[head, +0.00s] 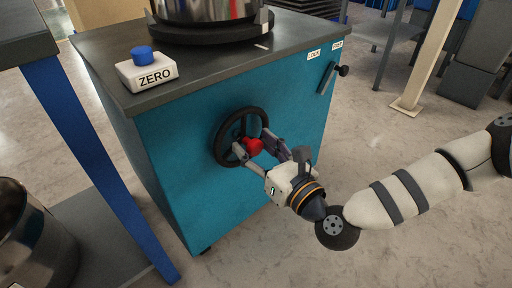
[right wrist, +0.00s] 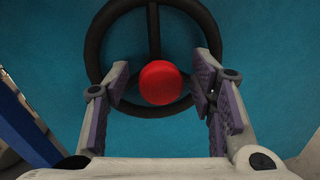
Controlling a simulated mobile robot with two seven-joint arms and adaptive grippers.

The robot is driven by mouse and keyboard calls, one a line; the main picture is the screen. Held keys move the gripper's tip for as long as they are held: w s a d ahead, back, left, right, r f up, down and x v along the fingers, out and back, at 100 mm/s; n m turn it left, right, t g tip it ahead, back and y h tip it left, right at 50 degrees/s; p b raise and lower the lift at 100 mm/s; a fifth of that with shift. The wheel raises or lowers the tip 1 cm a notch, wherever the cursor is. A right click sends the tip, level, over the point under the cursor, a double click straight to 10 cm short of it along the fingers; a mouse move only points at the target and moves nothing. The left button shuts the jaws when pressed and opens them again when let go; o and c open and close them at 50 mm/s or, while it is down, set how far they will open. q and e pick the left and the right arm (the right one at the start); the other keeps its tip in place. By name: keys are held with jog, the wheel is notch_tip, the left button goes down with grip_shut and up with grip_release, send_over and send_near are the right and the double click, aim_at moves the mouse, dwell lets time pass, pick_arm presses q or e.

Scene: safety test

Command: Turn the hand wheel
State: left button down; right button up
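The hand wheel (head: 219,140) is a black ring with spokes on the blue front face of a cabinet. A red round knob or hub (head: 254,146) shows in front of it. My right gripper (head: 260,148) is at the wheel, with its fingers spread to either side of the red part. In the right wrist view the wheel (right wrist: 91,45) lies straight ahead, and the red part (right wrist: 160,83) sits between the open fingers (right wrist: 160,95) with gaps on both sides. Whether a fingertip touches the rim I cannot tell. My left gripper is not in view.
The blue cabinet (head: 180,190) has a dark top with a ZERO button box (head: 147,72) and a round metal vessel (head: 205,10). A black-knobbed lever (head: 342,71) is right of the wheel. A blue-legged table (head: 85,150) stands left.

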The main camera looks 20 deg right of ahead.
grip_shut()
jog(key=shift+f+m+b, duration=0.1)
jog(key=shift+m+b, duration=0.25)
jog(key=shift+m, duration=0.15)
jog(key=shift+o, duration=0.3)
grip_release()
jog(key=shift+s, duration=0.15)
jog(key=v, duration=1.1)
jog(key=shift+s+d, duration=0.2)
jog(key=shift+s, duration=0.2)
